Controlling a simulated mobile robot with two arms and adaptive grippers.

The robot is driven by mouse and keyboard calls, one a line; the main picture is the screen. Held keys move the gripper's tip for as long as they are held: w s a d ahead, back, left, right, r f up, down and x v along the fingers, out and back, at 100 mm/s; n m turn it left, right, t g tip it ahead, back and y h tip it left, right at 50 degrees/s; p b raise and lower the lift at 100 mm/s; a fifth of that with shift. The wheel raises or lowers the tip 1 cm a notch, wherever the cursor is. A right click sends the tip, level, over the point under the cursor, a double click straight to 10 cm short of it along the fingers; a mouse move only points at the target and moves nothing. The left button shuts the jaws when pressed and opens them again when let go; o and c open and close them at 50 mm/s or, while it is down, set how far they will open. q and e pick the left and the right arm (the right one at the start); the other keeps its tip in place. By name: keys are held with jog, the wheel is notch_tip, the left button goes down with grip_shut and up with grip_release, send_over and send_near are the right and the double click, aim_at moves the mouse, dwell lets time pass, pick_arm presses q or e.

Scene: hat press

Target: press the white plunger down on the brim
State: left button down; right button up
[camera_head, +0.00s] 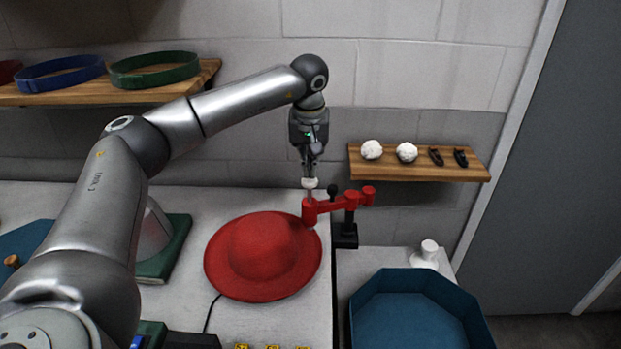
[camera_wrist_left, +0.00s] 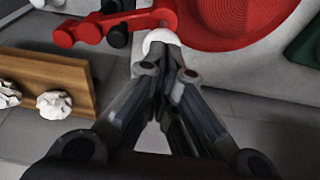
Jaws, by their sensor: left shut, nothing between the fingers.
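The white plunger (camera_head: 310,183) tops the red press arm (camera_head: 335,204), which is fixed by a black clamp at the table edge. The lower end of the press is over the right edge of the red hat's brim (camera_head: 219,262); I cannot tell whether it touches. My left gripper (camera_head: 311,174) is shut and points down at the top of the plunger. In the left wrist view the shut fingertips (camera_wrist_left: 168,72) are right at the white plunger (camera_wrist_left: 160,40), with nothing between them. The red hat (camera_wrist_left: 235,22) shows beyond it. My right gripper is not in view.
A small wooden shelf (camera_head: 420,174) with white crumpled balls and dark clips is right of the press. A blue octagonal tray (camera_head: 415,275) and a white knob-shaped piece (camera_head: 428,250) are at lower right. A green book-like block (camera_head: 165,262) is left of the hat.

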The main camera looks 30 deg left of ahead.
aim_at(309, 180)
pick_arm(q)
jog(key=shift+f, duration=0.2)
dwell(0.4)
jog(key=shift+f+b, duration=1.6)
jog(key=shift+f, duration=1.35)
jog(key=shift+s, duration=0.1)
jog(key=shift+f, duration=0.15)
jog(key=shift+r+p, duration=0.75)
jog(key=shift+r, duration=0.1)
notch_tip(309, 180, up, 10)
jog(key=p, duration=0.7)
jog(key=shift+f, duration=0.15)
jog(key=shift+f, duration=0.15)
